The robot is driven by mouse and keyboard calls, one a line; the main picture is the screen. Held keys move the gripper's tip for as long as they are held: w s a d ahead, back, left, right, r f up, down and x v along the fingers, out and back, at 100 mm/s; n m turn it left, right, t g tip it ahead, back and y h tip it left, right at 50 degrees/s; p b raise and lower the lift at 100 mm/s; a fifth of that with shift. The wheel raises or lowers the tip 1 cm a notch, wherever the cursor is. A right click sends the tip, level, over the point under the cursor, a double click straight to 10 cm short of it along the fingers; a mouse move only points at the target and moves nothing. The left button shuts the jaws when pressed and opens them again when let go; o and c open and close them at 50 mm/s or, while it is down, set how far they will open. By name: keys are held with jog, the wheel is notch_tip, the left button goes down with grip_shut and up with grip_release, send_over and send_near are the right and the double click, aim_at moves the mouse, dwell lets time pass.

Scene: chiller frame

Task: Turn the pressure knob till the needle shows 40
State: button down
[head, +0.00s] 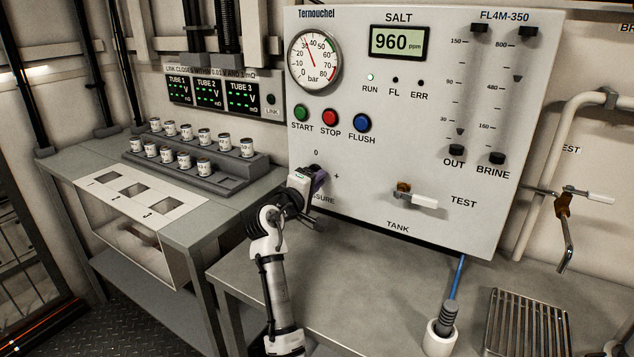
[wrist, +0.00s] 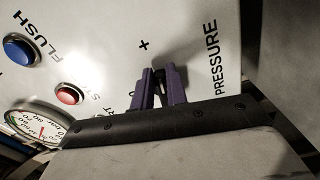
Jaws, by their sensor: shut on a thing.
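The pressure gauge (head: 315,59) is a round white dial at the panel's upper left, marked in bar. Its red needle points up and a little left, seemingly in the thirties; the small figures make the exact reading unsure. It also shows at the edge of the wrist view (wrist: 38,124). My gripper (head: 318,182) is at the panel's lower left, by the partly covered PRESSURE label. In the wrist view its purple fingers (wrist: 161,76) are shut on the dark pressure knob (wrist: 160,79), a sliver of which shows between them. Most of the knob is hidden.
START (head: 300,112), STOP (head: 330,117) and FLUSH (head: 362,122) buttons sit above my gripper. A white-handled TEST valve (head: 416,198) juts out to its right. A rack of small cups (head: 205,167) stands on the left bench. The grey counter (head: 370,270) below is mostly clear.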

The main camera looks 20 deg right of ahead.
jog(key=c, duration=1.4)
grip_release()
jog(key=b+v, duration=0.2)
jog(key=v, duration=1.2)
jog(key=shift+d, duration=0.1)
